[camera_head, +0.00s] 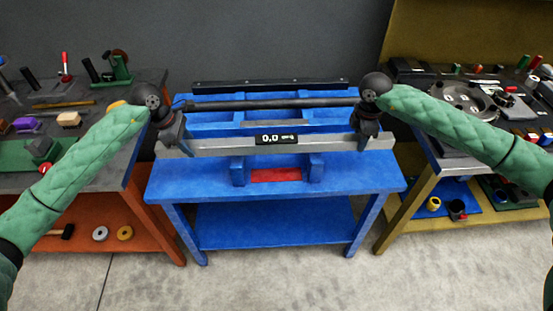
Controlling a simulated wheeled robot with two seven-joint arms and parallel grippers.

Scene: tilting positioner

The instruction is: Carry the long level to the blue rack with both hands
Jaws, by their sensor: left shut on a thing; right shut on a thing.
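The long level (225,146) is a grey metal bar with a black display reading about 0.0 near its middle. It spans the view in front of the blue rack and looks nearly horizontal. My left gripper (168,140) is shut on the level near its left end. My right gripper (368,135) is shut on it near its right end. The blue rack (280,185) is a blue table with raised blue supports and a lower shelf. The level overlaps the rack's top in the picture; I cannot tell whether they touch.
A dark bar (265,104) lies across the rack's back. A red patch (275,175) shows between blue blocks at the front. An orange bench (105,210) with tools stands left, a yellow bench (420,190) right. The floor (290,285) in front is clear.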

